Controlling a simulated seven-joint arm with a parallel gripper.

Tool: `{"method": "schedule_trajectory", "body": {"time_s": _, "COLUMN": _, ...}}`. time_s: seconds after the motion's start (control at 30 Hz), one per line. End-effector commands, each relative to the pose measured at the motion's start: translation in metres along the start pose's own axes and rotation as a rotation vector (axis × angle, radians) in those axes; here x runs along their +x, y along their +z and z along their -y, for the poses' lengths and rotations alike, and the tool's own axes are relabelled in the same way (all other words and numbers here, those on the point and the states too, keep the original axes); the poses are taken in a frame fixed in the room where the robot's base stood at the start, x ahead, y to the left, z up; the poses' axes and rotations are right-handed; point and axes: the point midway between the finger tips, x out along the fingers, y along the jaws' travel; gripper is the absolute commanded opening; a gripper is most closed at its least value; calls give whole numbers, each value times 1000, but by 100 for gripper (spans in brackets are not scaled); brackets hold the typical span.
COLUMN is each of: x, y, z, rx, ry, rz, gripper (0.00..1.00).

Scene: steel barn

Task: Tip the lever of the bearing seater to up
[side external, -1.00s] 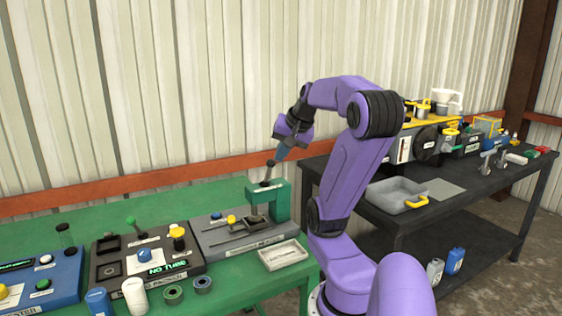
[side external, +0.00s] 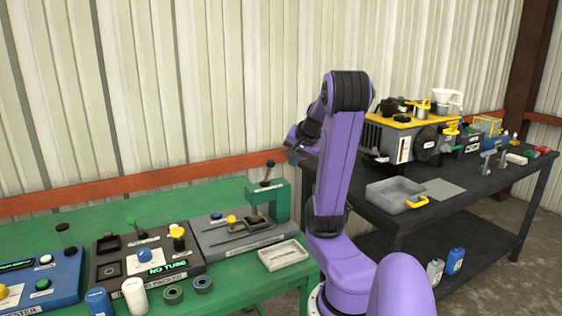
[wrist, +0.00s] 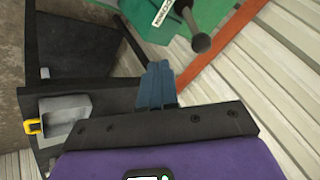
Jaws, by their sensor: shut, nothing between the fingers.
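The bearing seater is a grey base (side external: 215,233) with a green press frame (side external: 282,200) on the green bench. Its lever (side external: 267,173) rises from the top of the frame, nearly upright, with a dark round knob at its end. In the wrist view the lever's knob (wrist: 200,42) shows to the right of my fingers, beside the green frame (wrist: 185,14). My gripper (side external: 292,157) is to the right of the knob, apart from it in the side view. In the wrist view my blue fingers (wrist: 157,68) are together and empty.
A pale tray (side external: 283,254) lies in front of the seater. A control box (side external: 150,262) with knobs stands to its left. The dark table (side external: 365,208) at right carries a grey tray (side external: 396,203) and machines. The corrugated wall and orange rail are close behind.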

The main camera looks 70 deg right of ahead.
Motion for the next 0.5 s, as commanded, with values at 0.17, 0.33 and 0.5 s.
{"method": "schedule_trajectory", "body": {"time_s": 0.17, "x": 25, "y": 1, "z": 0, "rx": 0, "ry": 1, "rz": 6, "gripper": 0}}
{"method": "schedule_trajectory", "body": {"time_s": 0.33, "x": 35, "y": 0, "z": 22, "rx": -3, "ry": -2, "rz": 1, "gripper": 0}}
{"method": "schedule_trajectory", "body": {"time_s": 0.5, "x": 40, "y": 0, "z": 33, "rx": -1, "ry": -1, "rz": 1, "gripper": 0}}
